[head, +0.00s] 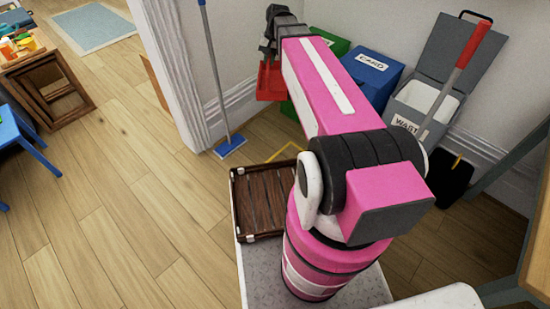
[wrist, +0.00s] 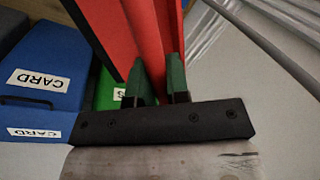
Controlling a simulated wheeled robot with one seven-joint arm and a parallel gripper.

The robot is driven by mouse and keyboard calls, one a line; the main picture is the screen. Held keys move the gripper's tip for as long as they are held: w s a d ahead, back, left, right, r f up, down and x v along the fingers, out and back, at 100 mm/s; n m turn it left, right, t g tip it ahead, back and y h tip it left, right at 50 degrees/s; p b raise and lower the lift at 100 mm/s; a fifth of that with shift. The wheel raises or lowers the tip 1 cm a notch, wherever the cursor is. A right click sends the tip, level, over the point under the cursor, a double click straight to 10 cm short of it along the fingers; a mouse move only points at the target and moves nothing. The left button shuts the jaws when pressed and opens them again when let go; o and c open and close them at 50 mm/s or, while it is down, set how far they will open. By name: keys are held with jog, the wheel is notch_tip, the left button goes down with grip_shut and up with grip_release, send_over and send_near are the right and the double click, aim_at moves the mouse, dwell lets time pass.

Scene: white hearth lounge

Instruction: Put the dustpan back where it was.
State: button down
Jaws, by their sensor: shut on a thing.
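The red dustpan (head: 268,82) hangs from my gripper (head: 270,48) near the wall, left of the green bin. In the head view my pink arm hides part of this area. In the wrist view my gripper (wrist: 158,82) has its green-tipped fingers closed on the red dustpan (wrist: 112,30), which extends up past the top edge. A yellow outline (head: 289,150) on the floor is partly hidden by my arm and a wooden crate.
A blue broom (head: 230,147) stands by the white wall corner. The blue card bin (head: 373,72) and open grey waste bin (head: 410,98) line the wall. A slatted crate (head: 236,190) sits on my base. Stools and a blue chair (head: 30,135) stand left; the floor between is clear.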

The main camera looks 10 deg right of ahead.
jog(key=w+a+f, duration=0.1)
jog(key=f, duration=0.3)
jog(key=w+a+f+m, duration=0.1)
jog(key=f, duration=0.3)
jog(key=w+a+f+m, duration=0.1)
jog(key=f, duration=0.3)
jog(key=shift+w+f, duration=0.35)
jog(key=shift+w, duration=0.05)
jog(key=s+a+f+m+t, duration=0.1)
jog(key=a+f+m, duration=0.2)
jog(key=f, duration=1.4)
jog(key=s+a+f+m+t, duration=0.1)
jog(key=a+f+m, duration=0.25)
jog(key=f, duration=1.35)
jog(key=w+d+f, duration=0.4)
jog(key=d+f, duration=0.6)
jog(key=shift+w+f+h, duration=0.25)
jog(key=shift+w+h, duration=0.05)
jog(key=shift+h, duration=0.1)
jog(key=shift+d+f, duration=0.1)
jog(key=shift+f, duration=0.05)
jog(key=c, duration=1.3)
grip_release()
jog(key=shift+c, duration=0.2)
jog(key=shift+o, duration=1.2)
